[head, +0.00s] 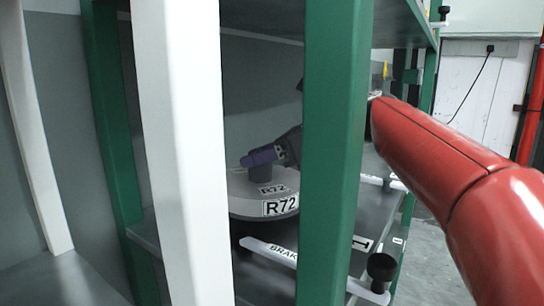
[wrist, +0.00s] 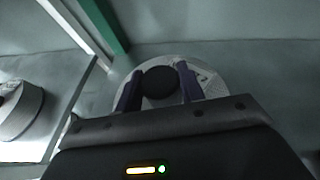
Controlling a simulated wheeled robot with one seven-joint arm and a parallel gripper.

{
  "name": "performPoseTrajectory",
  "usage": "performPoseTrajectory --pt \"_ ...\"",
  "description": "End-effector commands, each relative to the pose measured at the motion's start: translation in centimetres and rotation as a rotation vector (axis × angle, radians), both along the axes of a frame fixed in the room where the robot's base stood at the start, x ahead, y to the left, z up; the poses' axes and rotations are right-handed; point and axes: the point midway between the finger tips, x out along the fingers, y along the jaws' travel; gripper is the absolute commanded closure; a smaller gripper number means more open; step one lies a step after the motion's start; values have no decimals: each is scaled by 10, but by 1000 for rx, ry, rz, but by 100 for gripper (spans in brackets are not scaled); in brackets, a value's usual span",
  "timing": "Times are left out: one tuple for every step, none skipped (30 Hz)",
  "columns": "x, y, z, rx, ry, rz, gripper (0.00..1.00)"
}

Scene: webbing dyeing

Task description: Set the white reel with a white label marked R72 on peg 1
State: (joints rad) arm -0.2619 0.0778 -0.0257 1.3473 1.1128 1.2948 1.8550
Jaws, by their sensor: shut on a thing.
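The white reel (head: 240,187) stands level inside the green-framed rack, with R72 on a white label on its side and on its top. A dark round knob (head: 260,172) rises from its middle. My gripper (head: 264,156), with purple fingers, is shut on this knob from above. In the wrist view my gripper (wrist: 160,90) has one finger on each side of the knob (wrist: 159,86), with the pale reel (wrist: 208,73) below. A label marked 1 (head: 361,243) is on the shelf front. The peg is hidden; I cannot tell whether the reel rests on it.
A white post (head: 185,150) and green post (head: 335,150) stand in front of the reel. A white BRAKE lever (head: 262,248) with a black knob (head: 381,267) lies below it. Another pale reel (wrist: 20,110) sits at left in the wrist view. A shelf closes the rack above.

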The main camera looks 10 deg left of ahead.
Motion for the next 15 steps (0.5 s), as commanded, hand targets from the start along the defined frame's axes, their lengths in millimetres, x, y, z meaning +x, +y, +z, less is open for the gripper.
performPoseTrajectory --pt "1 4 1 1 -1 1 100" --pt "2 6 1 1 -1 0 100" --pt "4 9 1 1 -1 0 100" --pt "5 11 1 1 -1 0 100" --pt "5 14 1 1 -2 1 100" --pt "5 13 -5 1 -1 -1 100" --pt "5 13 -8 1 -1 -1 100" --pt "5 12 -10 1 -1 -1 100" --pt "5 12 -13 1 -1 -1 100" --pt "5 12 -15 1 -1 -1 100" --pt "5 13 -17 2 -1 -1 100" --pt "5 12 -18 2 -2 -1 100" --pt "5 13 -20 2 -2 -1 100" --pt "5 12 -21 2 -2 0 100" --pt "5 12 -22 2 -2 0 100"
